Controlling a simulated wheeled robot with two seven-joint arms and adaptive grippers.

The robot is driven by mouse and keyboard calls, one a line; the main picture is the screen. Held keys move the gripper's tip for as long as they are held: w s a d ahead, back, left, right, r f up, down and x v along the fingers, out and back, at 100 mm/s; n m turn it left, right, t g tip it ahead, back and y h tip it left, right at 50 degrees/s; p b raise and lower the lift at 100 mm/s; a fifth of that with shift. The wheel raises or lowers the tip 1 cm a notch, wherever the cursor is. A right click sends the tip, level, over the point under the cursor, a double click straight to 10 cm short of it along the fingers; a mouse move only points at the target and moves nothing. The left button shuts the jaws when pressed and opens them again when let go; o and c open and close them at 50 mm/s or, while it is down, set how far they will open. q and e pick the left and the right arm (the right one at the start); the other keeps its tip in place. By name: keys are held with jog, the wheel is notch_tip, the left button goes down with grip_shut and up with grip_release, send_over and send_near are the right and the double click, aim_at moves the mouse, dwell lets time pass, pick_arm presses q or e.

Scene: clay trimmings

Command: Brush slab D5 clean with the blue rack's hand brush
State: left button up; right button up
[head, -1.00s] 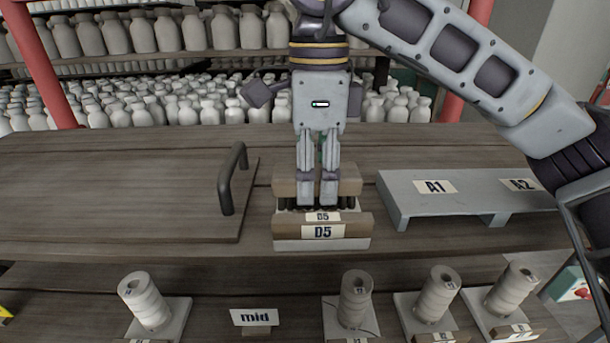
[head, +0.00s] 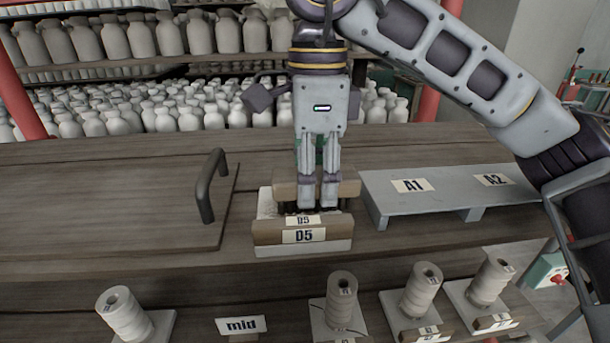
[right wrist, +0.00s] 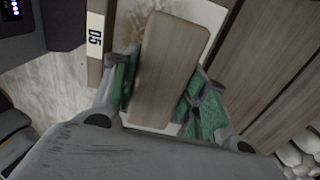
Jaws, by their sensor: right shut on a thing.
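Slab D5 (head: 267,205) is a pale slab behind a wooden front bar labelled D5, near the bench's front edge. My right gripper (head: 319,205) points down over it, shut on the hand brush (head: 348,188). The brush has a wooden back and dark bristles, which appear to be on or just above the slab. In the right wrist view the brush back (right wrist: 170,70) lies between the green-padded fingers (right wrist: 160,100). Brown specks show on the slab (right wrist: 200,12) there; the brush hides much of its surface. My left gripper is out of view.
A low grey-blue stand (head: 455,205) labelled A1 and A2 is close on the right. A board with a dark handle (head: 208,187) lies left. Several cone-shaped spools (head: 420,288) and a "mid" sign (head: 241,325) stand below in front. Bottle shelves are behind.

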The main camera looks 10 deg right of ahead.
aim_at(278, 175)
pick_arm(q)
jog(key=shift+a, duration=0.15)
pick_arm(e)
jog(key=shift+d, duration=0.35)
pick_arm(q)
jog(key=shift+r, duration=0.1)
pick_arm(e)
jog(key=shift+a, duration=0.15)
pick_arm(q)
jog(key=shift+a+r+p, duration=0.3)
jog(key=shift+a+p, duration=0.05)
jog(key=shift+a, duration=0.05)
pick_arm(e)
jog(key=shift+a, duration=1.4)
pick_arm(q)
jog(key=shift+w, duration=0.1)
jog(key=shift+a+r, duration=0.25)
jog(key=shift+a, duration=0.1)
pick_arm(e)
jog(key=shift+a, duration=1.45)
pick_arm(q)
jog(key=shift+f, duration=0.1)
pick_arm(e)
jog(key=shift+d+f, duration=0.1)
